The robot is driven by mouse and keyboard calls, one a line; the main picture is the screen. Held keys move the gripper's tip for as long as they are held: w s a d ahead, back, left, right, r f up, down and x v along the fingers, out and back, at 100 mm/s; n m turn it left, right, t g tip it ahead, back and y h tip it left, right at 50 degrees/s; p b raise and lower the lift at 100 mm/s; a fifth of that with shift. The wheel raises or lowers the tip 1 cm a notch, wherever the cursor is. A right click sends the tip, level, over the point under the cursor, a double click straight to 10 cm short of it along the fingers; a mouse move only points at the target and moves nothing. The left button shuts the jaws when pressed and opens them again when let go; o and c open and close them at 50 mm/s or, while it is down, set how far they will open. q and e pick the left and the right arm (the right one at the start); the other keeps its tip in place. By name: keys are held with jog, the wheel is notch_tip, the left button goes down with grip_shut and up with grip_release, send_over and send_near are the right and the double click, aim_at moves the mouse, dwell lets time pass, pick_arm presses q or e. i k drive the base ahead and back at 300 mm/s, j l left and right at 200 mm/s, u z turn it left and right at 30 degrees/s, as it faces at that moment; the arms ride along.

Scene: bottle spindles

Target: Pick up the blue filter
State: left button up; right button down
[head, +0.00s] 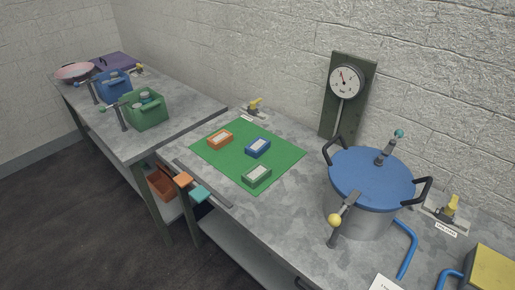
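A small blue block with a pale top label (258,148), which looks like the blue filter, lies on a green mat (222,168) on the near workbench. An orange block of similar shape (220,139) lies to its left, and a green one (257,176) lies in front of it. The blue block stands apart from both, with bare mat around it. Neither of my grippers shows in the head view.
A large pot with a blue lid (370,178) and dark handles stands right of the mat. A gauge on a dark panel (345,82) is behind. Blue (114,86) and green (146,110) bins stand on the far bench. A rail with orange and teal pieces (197,193) runs along the front edge.

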aim_at(256, 147)
jog(key=i+j+z, duration=0.2)
jog(key=j+z, duration=0.2)
jog(key=i+j+z, duration=0.2)
jog(key=z, duration=0.15)
jog(key=i+j+z, duration=0.1)
jog(key=j+z, duration=0.3)
jog(key=j, duration=0.15)
